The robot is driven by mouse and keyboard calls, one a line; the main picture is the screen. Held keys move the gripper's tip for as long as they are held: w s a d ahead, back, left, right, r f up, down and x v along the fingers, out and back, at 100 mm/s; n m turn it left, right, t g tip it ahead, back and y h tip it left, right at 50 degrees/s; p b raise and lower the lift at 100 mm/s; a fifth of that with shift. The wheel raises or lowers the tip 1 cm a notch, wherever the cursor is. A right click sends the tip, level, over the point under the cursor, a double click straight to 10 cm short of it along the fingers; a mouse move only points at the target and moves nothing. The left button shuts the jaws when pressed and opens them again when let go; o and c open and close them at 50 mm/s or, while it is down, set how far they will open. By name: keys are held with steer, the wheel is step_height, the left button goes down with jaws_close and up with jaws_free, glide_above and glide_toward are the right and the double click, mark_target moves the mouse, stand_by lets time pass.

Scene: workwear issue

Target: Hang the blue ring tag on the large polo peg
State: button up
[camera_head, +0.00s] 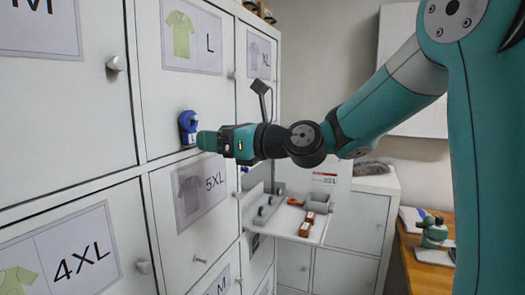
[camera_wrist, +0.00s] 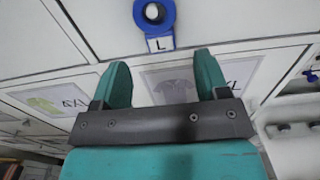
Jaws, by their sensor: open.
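My gripper (camera_head: 205,141) is close to the tag in the head view. In the wrist view my gripper (camera_wrist: 162,65) is open, its two teal fingers apart with nothing between them. The plate is just beyond the fingertips and looks clear of them.
Neighbouring doors carry other size labels, such as 5XL (camera_head: 202,185) and 4XL (camera_head: 70,255), with their own pegs (camera_head: 144,267). A shelf (camera_head: 285,222) with small brown and grey items juts out at the right. A wooden table (camera_head: 430,257) stands at far right.

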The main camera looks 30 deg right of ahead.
steer(key=b+v, duration=0.3)
steer(key=v, duration=0.9)
steer(key=s+a+f+n+g+b, duration=0.1)
steer(key=s+a+f+n+g, duration=0.1)
steer(key=a+f+n+g, duration=0.25)
steer(key=s+a+f+n+g+h+b, duration=0.1)
steer(key=s+a+f+n+g, duration=0.2)
steer(key=f+n, duration=0.4)
steer(key=s+a+f+n+g+b, duration=0.1)
steer(key=s+a+f+n+g, duration=0.1)
steer(key=a+f+n, duration=0.4)
steer(key=s+f+n+g+h+b, duration=0.1)
steer(key=s+f+n, duration=0.3)
steer(key=n, duration=0.5)
steer(key=s+f+n+g+h+b, duration=0.1)
steer(key=s+f+n+g+h, duration=0.3)
steer(key=s+n, duration=0.3)
steer(key=shift+s+f+n, duration=0.3)
steer(key=shift+n, duration=0.95)
steer(key=shift+a, duration=0.1)
